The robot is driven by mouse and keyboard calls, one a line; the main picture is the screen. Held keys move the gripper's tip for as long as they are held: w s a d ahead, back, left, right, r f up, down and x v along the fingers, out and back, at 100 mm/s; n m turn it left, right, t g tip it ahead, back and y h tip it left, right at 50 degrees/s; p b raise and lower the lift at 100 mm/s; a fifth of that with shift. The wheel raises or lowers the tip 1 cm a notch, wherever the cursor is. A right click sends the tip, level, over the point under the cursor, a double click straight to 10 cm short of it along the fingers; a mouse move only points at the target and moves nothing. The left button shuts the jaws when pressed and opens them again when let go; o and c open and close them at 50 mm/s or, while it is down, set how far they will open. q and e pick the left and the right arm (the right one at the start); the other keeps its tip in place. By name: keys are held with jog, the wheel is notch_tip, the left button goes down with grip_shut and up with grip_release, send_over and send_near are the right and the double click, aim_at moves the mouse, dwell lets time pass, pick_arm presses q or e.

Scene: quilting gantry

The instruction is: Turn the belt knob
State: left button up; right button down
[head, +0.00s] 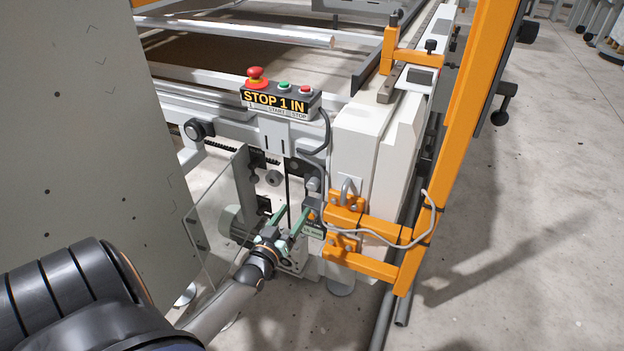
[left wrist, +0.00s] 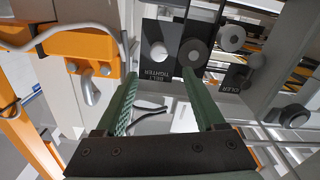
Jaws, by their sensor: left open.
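My left gripper (head: 293,212) is open, its two green fingers reaching in among the parts below the control box in the head view. In the left wrist view the same open gripper (left wrist: 160,76) has nothing between its fingers. Ahead of it is a dark plate lettered BELT and what looks like TIGHTER, with a pale round knob (left wrist: 158,53) between the fingertips in the picture. A dark round disc (left wrist: 193,53) is just to its right, near the right fingertip. Contact cannot be told. In the head view the knob cannot be made out. My right gripper is not in view.
A control box (head: 280,100) with a red stop button sits above. Orange brackets (head: 362,262) with a looping cable stand close right of the gripper. A clear panel (head: 217,207) is at its left. An IDLER plate (left wrist: 235,78) is near the knob. Open floor (head: 530,220) lies right.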

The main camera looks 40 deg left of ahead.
aim_at(311, 187)
pick_arm(q)
jog(key=b+x, duration=0.5)
jog(key=x, duration=0.5)
jog(key=shift+w+f, duration=0.15)
jog(key=shift+w, duration=0.15)
jog(key=shift+w+a, duration=0.15)
jog(key=shift+w, duration=0.5)
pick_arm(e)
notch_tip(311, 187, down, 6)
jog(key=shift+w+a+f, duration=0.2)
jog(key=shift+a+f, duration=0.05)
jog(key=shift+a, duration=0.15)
pick_arm(q)
grip_shut()
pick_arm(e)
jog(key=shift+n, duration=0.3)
